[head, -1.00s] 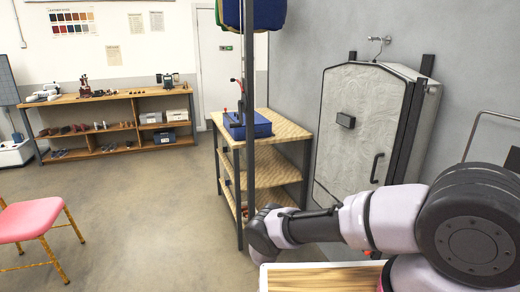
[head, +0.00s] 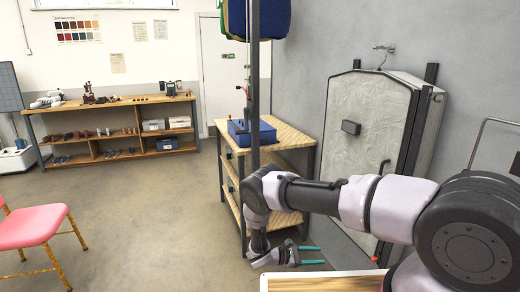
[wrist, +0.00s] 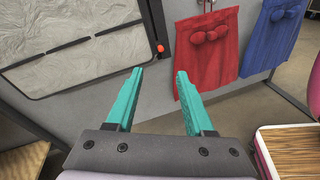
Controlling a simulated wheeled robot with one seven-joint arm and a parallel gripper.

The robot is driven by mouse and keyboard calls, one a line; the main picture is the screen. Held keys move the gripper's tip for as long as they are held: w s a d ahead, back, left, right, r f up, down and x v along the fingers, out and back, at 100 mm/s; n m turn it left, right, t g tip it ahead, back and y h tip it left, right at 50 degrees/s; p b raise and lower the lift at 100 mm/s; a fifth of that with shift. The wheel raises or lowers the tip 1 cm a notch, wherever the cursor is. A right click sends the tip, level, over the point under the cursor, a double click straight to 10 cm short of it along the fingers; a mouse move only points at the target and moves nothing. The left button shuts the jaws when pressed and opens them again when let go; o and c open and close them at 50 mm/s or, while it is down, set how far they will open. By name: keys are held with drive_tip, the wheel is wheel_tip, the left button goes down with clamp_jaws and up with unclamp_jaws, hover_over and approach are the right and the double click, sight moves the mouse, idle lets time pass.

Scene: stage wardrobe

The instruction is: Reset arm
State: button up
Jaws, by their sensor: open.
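My gripper (head: 312,255) shows in the head view at the end of my bent arm, low and in front of the grey wall cabinet. Its two teal fingers stand apart with nothing between them. In the wrist view the open gripper (wrist: 155,75) faces the grey wall, below the cabinet (wrist: 75,40) and to the left of a red cloth apron (wrist: 207,55). The fingers appear clear of both.
A wooden shelf unit (head: 290,135) with a blue box (head: 262,133) stands behind my arm. A wood-topped surface (head: 320,284) lies below the gripper. A blue apron (wrist: 272,40) hangs at right. A pink chair (head: 32,226) stands left; the middle floor is clear.

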drive_tip(key=w+a+r+m+g+y, duration=0.1)
drive_tip(key=w+r+m+g+y, duration=0.2)
drive_tip(key=r, duration=0.8)
drive_tip(key=w+a+r+m+g+y, duration=0.15)
drive_tip(key=r+m, duration=0.25)
drive_tip(key=r, duration=0.7)
wheel_tip(320, 180, up, 21)
drive_tip(key=s+d+m+y, duration=0.3)
drive_tip(key=m+y, duration=0.2)
drive_tip(key=y, duration=0.2)
drive_tip(key=s+d+r+m+t+y, duration=0.1)
drive_tip(key=s+r+m+t+y, duration=0.1)
drive_tip(key=s+r, duration=0.45)
drive_tip(key=s+d+r+m+t+y, duration=0.15)
drive_tip(key=s+r, duration=0.25)
drive_tip(key=r, duration=0.6)
drive_tip(key=s+r+m+t+y, duration=0.3)
drive_tip(key=s+r+m+t, duration=0.2)
drive_tip(key=s, duration=0.9)
wheel_tip(320, 180, up, 2)
drive_tip(key=shift+t, duration=0.5)
drive_tip(key=shift+a, duration=0.1)
